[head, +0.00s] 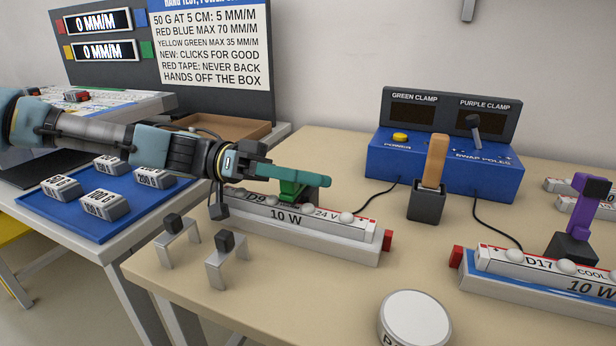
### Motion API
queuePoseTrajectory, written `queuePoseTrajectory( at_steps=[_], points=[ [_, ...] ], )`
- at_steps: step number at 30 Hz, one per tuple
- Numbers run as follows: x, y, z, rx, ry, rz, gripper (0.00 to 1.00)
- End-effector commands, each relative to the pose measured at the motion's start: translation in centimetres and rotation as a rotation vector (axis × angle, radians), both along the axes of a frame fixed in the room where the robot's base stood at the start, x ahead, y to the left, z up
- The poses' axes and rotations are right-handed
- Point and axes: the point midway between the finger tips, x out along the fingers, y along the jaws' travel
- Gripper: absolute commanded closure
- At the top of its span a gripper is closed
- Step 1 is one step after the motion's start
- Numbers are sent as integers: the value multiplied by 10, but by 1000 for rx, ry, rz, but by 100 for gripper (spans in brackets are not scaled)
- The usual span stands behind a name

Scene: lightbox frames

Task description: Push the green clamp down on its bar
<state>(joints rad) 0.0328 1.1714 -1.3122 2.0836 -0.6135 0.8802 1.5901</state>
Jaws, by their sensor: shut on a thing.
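The green clamp (289,188) is on the white bar (310,240) marked D9, 24 V and 10 W, near the middle of the table. My gripper (318,181) reaches in from the left, with its long teal fingers lying nearly level across the top of the clamp. The fingers are shut on the clamp and hide much of its upper part. A dark part of the clamp shows beneath the fingertips. I cannot tell whether the clamp sits flush on the bar.
A blue power box (440,165) stands behind, with a wooden-handled tool (435,160) in a dark holder before it. A purple clamp (585,205) stands on the D17 bar (530,262) at right. Two metal brackets (228,262) and a round white object (415,318) are in front.

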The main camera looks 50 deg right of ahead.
Motion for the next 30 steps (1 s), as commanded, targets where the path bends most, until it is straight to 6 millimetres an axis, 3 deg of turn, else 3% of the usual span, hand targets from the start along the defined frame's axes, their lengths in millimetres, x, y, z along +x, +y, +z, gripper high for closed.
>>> queuePoseTrajectory(
  at_steps=[1,6,16,30],
  points=[
    [-3,5,-7,12,-1,-13,60],
    [-3,5,-7,12,-1,-13,41],
    [2,6,-8,11,-2,-9,40],
    [84,31,-6,6,-1,2,40]
  ],
)
